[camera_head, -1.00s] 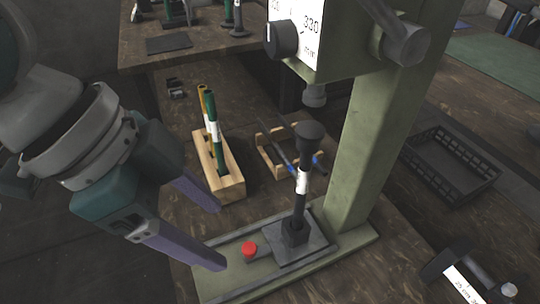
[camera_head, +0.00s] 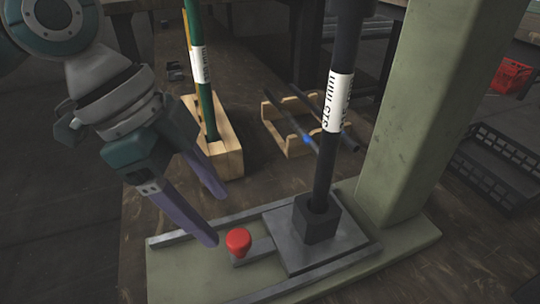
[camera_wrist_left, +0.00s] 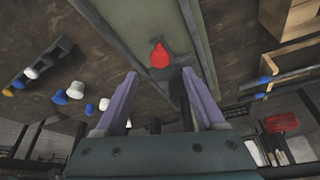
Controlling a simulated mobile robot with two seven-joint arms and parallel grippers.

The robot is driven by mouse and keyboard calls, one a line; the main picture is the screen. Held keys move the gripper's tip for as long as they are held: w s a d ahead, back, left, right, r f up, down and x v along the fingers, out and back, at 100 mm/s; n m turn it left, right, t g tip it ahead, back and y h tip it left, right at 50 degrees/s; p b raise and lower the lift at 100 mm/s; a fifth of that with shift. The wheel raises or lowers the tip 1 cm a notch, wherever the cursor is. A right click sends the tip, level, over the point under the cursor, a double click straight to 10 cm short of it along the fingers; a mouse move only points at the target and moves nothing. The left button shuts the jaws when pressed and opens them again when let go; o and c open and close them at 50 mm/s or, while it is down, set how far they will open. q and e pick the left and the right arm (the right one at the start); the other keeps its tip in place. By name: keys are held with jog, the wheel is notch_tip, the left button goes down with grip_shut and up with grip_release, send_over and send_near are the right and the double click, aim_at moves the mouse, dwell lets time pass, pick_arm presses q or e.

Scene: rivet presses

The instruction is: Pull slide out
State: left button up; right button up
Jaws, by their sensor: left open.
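The slide (camera_head: 318,238) is a dark square plate with a socket block, lying between the rails of the green press base (camera_head: 190,268). A black rod (camera_head: 323,172) with a white label stands upright in the socket. A red knob (camera_head: 238,241) sits on the handle at the slide's left end. It also shows in the left wrist view (camera_wrist_left: 159,56), ahead of and between the fingers. My left gripper (camera_head: 217,217) is open and empty, with its purple fingers just left of the knob, apart from it. It also shows in the left wrist view (camera_wrist_left: 160,80). My right gripper is not in view.
A wooden block (camera_head: 223,150) holding green and yellow rods stands behind the knob. A wooden rack (camera_head: 287,140) with dark rods is behind the slide. The green press column (camera_head: 430,100) rises on the right, with a black crate (camera_head: 492,165) beyond it.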

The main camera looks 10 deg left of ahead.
aim_at(237, 237)
pick_arm(q)
jog(key=b+x, duration=0.2)
jog(key=x, duration=0.4)
jog(key=shift+d+f, duration=0.1)
jog(key=shift+f, duration=0.05)
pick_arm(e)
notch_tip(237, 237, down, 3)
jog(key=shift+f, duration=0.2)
pick_arm(q)
grip_shut()
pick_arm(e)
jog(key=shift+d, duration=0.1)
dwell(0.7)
